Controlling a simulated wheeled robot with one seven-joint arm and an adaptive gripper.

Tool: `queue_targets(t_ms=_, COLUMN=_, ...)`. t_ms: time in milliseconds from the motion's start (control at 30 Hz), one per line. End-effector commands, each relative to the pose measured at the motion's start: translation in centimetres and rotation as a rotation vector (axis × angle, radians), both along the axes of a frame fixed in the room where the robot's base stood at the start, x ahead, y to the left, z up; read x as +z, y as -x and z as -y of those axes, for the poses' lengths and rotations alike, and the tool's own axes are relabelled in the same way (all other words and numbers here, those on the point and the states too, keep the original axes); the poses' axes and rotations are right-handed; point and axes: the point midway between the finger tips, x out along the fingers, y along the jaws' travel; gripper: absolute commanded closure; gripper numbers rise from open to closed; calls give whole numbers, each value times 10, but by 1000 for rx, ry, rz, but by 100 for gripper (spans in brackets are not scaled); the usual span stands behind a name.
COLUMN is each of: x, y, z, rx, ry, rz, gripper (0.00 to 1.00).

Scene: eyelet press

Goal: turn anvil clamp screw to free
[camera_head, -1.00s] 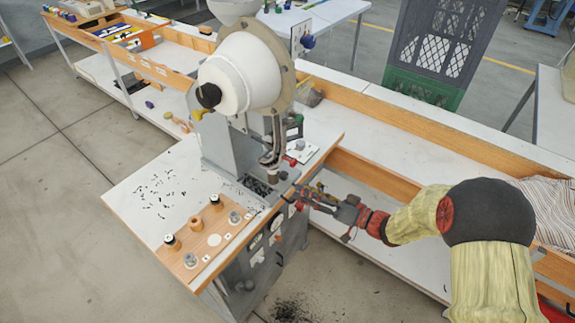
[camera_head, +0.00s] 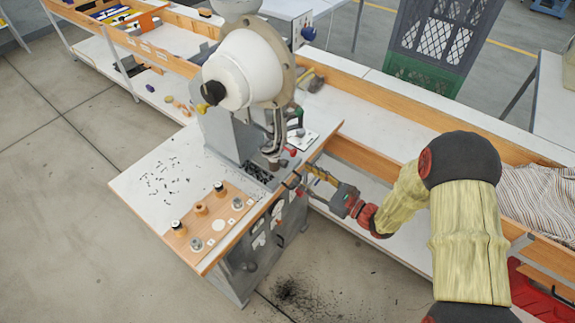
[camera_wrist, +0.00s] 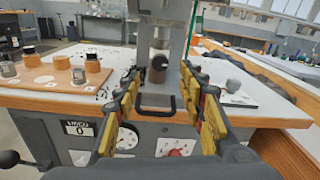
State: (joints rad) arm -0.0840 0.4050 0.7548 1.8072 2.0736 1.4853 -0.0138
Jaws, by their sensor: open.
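The eyelet press (camera_head: 232,130) stands on the bench, with a white bowl-shaped feeder on top. Its lower tooling shows as a brown, dark-topped cylinder (camera_wrist: 158,68) in the wrist view, centred beyond my fingers. I cannot tell for certain which part is the anvil clamp screw. A dark U-shaped handle (camera_wrist: 155,104) shows below the cylinder, at the bench's front edge. My gripper (camera_head: 303,178) is at the press's right front side. In the wrist view my gripper (camera_wrist: 162,88) is open, its yellow-padded fingers spread either side of the cylinder and handle, with nothing between the pads.
A wooden board (camera_head: 208,220) with several small dies lies on the bench left of the press. The bench's wooden edge (camera_wrist: 50,102) and a cabinet front with dials (camera_wrist: 125,138) lie close below my gripper.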

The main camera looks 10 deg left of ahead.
Motion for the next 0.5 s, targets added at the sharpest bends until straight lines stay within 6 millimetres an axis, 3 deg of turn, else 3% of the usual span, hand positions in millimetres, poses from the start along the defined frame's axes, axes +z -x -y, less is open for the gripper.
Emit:
queue_targets(t_ms=233, x=0, y=-2, z=-6, rx=1, ry=-47, rz=-103, gripper=60)
queue_targets(t_ms=500, x=-1, y=-18, z=-42, rx=4, ry=-47, rz=-100, gripper=60)
